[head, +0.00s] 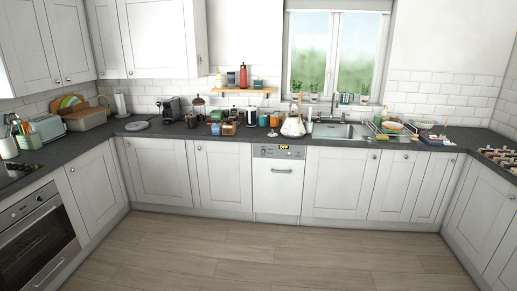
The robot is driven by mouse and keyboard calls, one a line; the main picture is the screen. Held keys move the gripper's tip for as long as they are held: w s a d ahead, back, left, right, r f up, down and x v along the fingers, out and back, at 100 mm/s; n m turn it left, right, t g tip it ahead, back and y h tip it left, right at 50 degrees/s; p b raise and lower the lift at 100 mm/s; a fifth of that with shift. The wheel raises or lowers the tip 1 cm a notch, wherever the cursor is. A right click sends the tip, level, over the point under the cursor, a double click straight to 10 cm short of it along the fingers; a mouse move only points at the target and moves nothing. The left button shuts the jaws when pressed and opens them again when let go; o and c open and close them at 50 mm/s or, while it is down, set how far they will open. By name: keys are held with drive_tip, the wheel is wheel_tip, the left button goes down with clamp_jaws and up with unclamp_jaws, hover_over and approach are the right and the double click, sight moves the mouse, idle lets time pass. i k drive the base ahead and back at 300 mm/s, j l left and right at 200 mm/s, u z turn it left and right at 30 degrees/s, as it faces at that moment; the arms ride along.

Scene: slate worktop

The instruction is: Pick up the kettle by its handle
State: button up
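A cream-white rounded vessel that looks like the kettle (292,127) stands on the dark worktop (225,133), just left of the sink. A thin arched shape rises above it and looks like its handle, but it is too small to tell clearly from the tap behind. My gripper is not in view, and no part of my arm shows.
Jars, mugs and small boxes crowd the worktop left of the kettle. The sink (335,131) and a dish rack with bowls (392,127) are to its right. A dishwasher (278,184) is below. The wooden floor (240,255) is clear.

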sight(293, 125)
drive_tip(key=i+l+z, duration=0.1)
drive_tip(key=i, duration=0.5)
drive_tip(key=i+z, duration=0.1)
drive_tip(key=i, duration=0.45)
drive_tip(key=i+z, duration=0.1)
drive_tip(key=i, duration=0.5)
drive_tip(key=i+z, duration=0.1)
drive_tip(key=i, duration=0.5)
drive_tip(key=i+j+z, duration=0.1)
drive_tip(key=i, duration=0.45)
drive_tip(key=i+j+z, duration=0.1)
drive_tip(key=i, duration=0.5)
drive_tip(key=i+j+z, duration=0.15)
drive_tip(key=i, duration=0.45)
drive_tip(key=i+j+z, duration=0.7)
drive_tip(key=i, duration=0.15)
